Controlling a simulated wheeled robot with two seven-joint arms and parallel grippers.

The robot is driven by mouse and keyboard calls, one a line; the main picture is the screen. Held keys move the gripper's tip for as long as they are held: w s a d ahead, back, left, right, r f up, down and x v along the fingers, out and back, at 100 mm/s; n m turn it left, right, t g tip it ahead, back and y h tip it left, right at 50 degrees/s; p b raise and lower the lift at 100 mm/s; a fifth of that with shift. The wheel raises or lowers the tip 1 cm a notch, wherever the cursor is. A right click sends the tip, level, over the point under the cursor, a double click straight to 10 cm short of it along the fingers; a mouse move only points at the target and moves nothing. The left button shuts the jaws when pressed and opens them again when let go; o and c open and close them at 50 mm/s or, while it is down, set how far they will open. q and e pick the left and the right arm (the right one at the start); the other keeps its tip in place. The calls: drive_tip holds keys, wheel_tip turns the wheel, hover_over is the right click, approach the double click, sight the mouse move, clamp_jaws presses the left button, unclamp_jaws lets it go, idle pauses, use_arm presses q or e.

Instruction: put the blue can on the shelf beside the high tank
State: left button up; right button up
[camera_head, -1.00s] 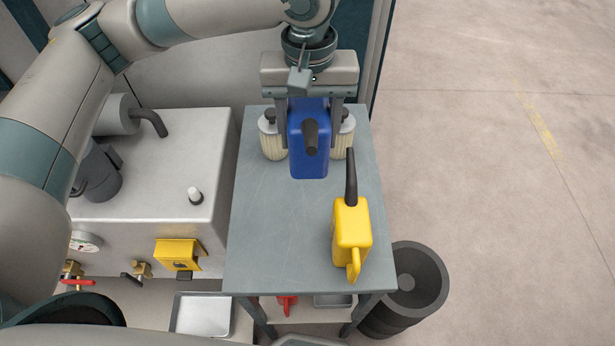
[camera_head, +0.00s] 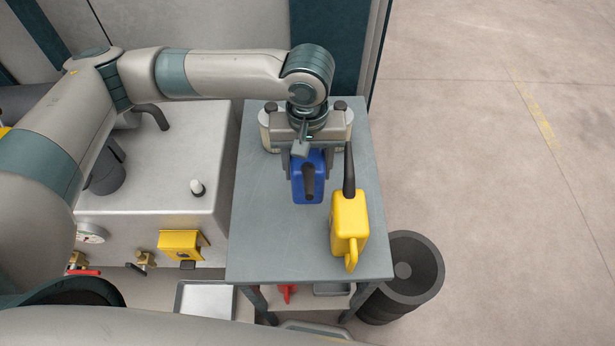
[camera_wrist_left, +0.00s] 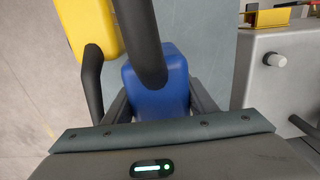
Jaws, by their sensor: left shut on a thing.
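The blue can (camera_head: 309,190), with a dark spout, is between the fingers of my left gripper (camera_head: 308,172), which is shut on it. It is over the far-middle part of the grey shelf top (camera_head: 270,235). I cannot tell whether its base touches the surface. In the left wrist view the blue can (camera_wrist_left: 160,85) is between the fingers, with its dark spout crossing in front. The pale tank (camera_head: 150,185), with a gauge and taps, stands left of the shelf. My right gripper is not in view.
A yellow can (camera_head: 349,222) with a dark spout stands on the shelf, close to the right of the blue can. Two pale ribbed filters (camera_head: 268,128) stand behind the gripper. The front left of the shelf is clear. A dark bin (camera_head: 415,270) is at the shelf's right.

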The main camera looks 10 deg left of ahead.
sight(308, 169)
use_arm(q)
drive_tip(key=shift+f, duration=0.55)
drive_tip(key=shift+f+p, duration=0.5)
drive_tip(key=shift+f, duration=1.75)
drive_tip(key=shift+f, duration=0.1)
drive_tip(key=o, duration=1.4)
drive_tip(key=shift+r, duration=0.5)
wheel_tip(308, 169, up, 11)
drive_tip(key=shift+r+b, duration=0.1)
drive_tip(key=shift+b, duration=1.15)
